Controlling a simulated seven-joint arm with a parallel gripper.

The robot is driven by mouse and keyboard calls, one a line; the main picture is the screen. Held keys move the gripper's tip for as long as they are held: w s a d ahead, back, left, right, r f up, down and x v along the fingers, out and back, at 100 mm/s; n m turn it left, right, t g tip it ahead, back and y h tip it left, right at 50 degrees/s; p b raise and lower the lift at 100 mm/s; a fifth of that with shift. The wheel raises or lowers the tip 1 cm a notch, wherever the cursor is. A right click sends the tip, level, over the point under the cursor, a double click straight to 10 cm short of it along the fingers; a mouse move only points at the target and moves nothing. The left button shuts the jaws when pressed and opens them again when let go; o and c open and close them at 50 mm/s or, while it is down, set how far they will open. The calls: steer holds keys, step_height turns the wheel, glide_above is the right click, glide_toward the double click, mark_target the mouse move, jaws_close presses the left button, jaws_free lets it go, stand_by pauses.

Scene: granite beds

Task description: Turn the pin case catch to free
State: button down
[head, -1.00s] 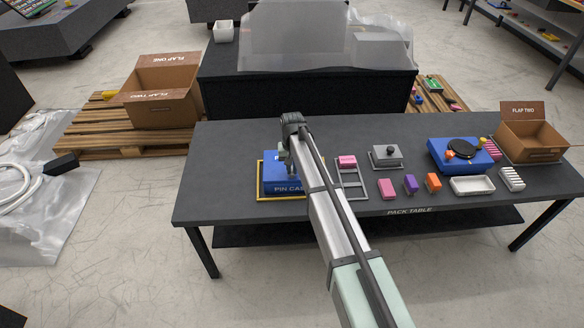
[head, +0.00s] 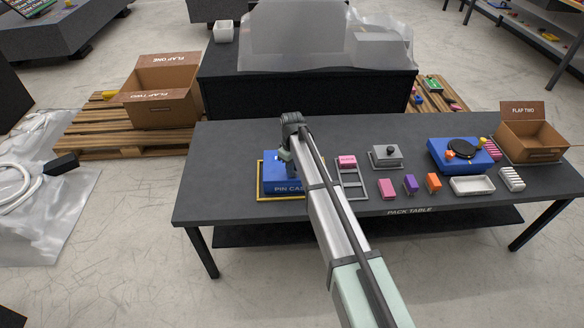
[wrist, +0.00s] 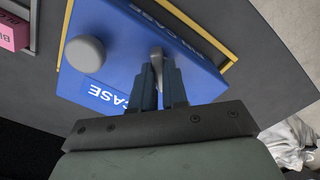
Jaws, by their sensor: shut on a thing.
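The blue pin case (head: 270,180) sits inside a yellow outline at the left part of the pack table, partly hidden by my arm in the head view. In the wrist view the pin case (wrist: 115,75) fills the middle, with a round grey knob (wrist: 85,54) on its top. My gripper (wrist: 161,75) is over the case, its two dark blue fingers shut on a small grey catch (wrist: 157,53). Only the catch's tip shows between the fingers, so its exact setting cannot be told.
Right of the case on the pack table (head: 230,140) stand a rack with a pink block (head: 347,161), a grey box with a dark knob (head: 386,156), several small coloured blocks, a white tray (head: 472,186) and a blue device (head: 450,160). The table's left end is clear.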

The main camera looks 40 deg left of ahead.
steer(key=n, duration=0.8)
steer(key=shift+n, duration=0.3)
stand_by(0.3)
steer(key=c, duration=1.1)
jaws_free()
steer(key=shift+c, duration=0.2)
step_height(320, 180, up, 14)
steer(key=shift+f, duration=0.1)
